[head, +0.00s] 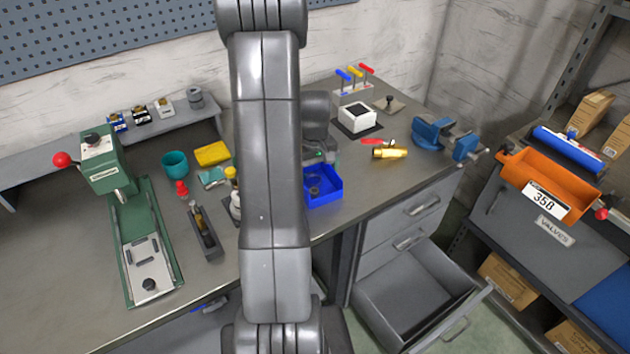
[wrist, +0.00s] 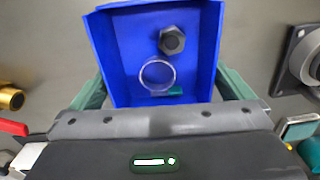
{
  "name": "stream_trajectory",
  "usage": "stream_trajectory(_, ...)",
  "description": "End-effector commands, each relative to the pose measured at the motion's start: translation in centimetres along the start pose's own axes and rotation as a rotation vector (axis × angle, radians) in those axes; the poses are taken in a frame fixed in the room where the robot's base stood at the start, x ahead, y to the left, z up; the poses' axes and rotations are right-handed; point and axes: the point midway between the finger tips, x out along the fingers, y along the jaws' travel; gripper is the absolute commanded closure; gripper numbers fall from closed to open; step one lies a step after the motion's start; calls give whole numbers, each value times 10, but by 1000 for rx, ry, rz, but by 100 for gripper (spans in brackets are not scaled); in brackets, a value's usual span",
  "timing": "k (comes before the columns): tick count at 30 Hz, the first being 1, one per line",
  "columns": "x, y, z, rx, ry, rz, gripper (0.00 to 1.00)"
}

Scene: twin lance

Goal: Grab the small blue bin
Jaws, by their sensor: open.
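The small blue bin (head: 333,190) stands on the grey workbench, just right of my arm in the head view. In the wrist view the bin (wrist: 108,50) fills the upper middle. A dark hex nut, a clear ring and a small green piece show inside it. My gripper (wrist: 163,74) is open, with one green finger on each side of the bin's near part. The fingers look close to the side walls; I cannot tell whether they touch. My arm hides part of the bench left of the bin in the head view.
A yellow brass fitting (head: 390,153), a white-topped block (head: 358,117) and a blue vise (head: 432,133) stand to the right. A green press (head: 105,165), a teal cup (head: 175,164) and a narrow grey tray (head: 205,236) are left. A drawer (head: 405,290) hangs open below.

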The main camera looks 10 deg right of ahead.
Motion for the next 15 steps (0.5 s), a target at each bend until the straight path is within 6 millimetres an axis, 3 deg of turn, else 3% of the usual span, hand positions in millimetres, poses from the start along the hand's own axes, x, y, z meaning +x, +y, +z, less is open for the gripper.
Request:
stream_trajectory(4,13,0,0,1,-1,0,0)
stream_trajectory(12,16,0,0,1,0,0,0)
stream_trajectory(15,16,0,0,1,0,0,20)
